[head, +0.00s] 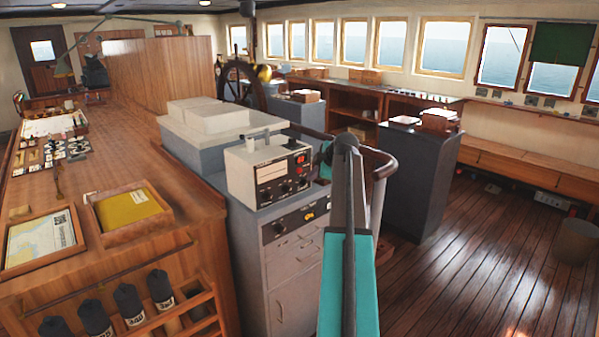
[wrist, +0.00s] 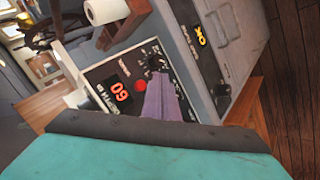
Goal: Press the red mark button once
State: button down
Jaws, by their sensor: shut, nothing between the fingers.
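The red mark button (wrist: 140,86) is a small round button on the dark panel of a pale instrument box, beside a lit red number display (wrist: 120,91). In the head view, the box (head: 240,178) stands on a grey cabinet, with small red spots on its front. My gripper (wrist: 158,77) is shut and empty in the wrist view. Its fingers reach over the panel, with the tips close beside the red button in the picture. I cannot tell whether they touch the panel. In the head view, my arm hides most of the gripper.
A black knob (wrist: 155,62) sits near the fingertips. The grey cabinet (head: 295,290) has another control strip below the box. A curved wooden rail (head: 380,165) lies behind my arm. A wooden chart counter (head: 110,170) is at left.

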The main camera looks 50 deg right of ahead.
jog(key=shift+w+d, duration=0.1)
jog(key=shift+w, duration=1.25)
jog(key=shift+w+b, duration=0.65)
jog(key=shift+w, duration=0.3)
dwell(2.2)
jog(key=shift+s, duration=0.1)
dwell(0.3)
jog(key=shift+s, duration=0.85)
jog(key=shift+s, duration=0.1)
jog(key=shift+s+a+b, duration=0.2)
jog(key=shift+s+b, duration=0.3)
jog(key=shift+s, duration=1.95)
jog(key=shift+a+f, duration=0.1)
